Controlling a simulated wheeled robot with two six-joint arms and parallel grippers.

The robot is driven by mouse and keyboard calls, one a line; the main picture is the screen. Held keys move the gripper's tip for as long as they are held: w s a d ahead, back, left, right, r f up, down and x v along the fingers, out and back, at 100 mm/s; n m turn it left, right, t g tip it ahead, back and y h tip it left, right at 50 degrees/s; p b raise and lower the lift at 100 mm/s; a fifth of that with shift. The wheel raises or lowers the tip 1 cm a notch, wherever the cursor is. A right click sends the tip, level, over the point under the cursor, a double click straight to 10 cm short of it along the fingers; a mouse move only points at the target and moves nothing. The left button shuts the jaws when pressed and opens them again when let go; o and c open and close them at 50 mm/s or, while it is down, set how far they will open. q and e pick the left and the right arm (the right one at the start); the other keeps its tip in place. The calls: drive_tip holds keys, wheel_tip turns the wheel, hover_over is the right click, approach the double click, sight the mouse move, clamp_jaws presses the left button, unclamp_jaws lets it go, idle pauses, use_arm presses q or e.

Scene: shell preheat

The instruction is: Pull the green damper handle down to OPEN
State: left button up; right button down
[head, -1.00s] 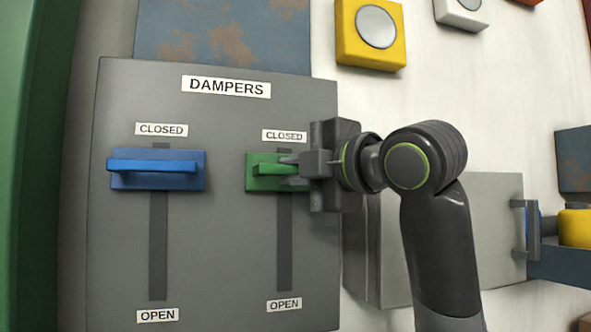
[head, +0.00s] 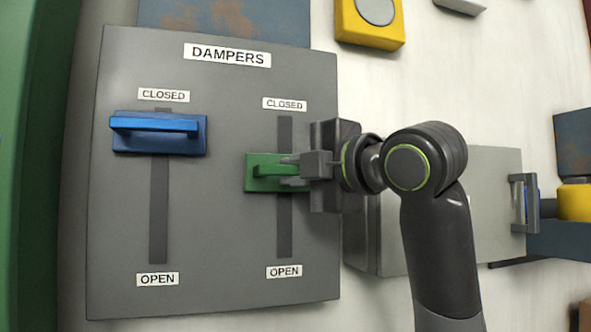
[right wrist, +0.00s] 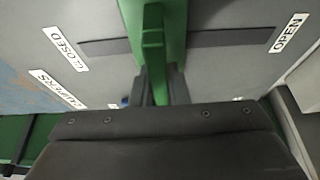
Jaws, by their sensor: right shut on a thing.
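The green damper handle (head: 262,172) sits on its dark vertical slot in the grey DAMPERS panel (head: 220,225), partway between the CLOSED label (head: 285,104) above and the OPEN label (head: 284,271) below. My right gripper (head: 292,170) is shut on the green handle from the right side and covers its right part. In the right wrist view the green handle (right wrist: 153,45) stands between my fingers, with the slot running out on both sides of it. My left gripper is not in view.
The blue damper handle (head: 155,130) sits at the top of its own slot to the left, near its CLOSED label. A yellow box with a round grey button (head: 369,32) is at the upper right. A grey box (head: 490,200) juts out behind my right arm.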

wheel_tip(320, 180, down, 10)
drive_tip(key=b, duration=0.8)
drive_tip(key=shift+f, duration=0.1)
drive_tip(key=shift+w+f, duration=0.1)
drive_tip(key=c, duration=1.5)
unclamp_jaws()
drive_tip(key=shift+o, duration=0.5)
drive_tip(key=b+v, duration=0.5)
drive_tip(key=v, duration=1.2)
drive_tip(key=shift+d+b, duration=0.2)
drive_tip(key=shift+b, duration=0.1)
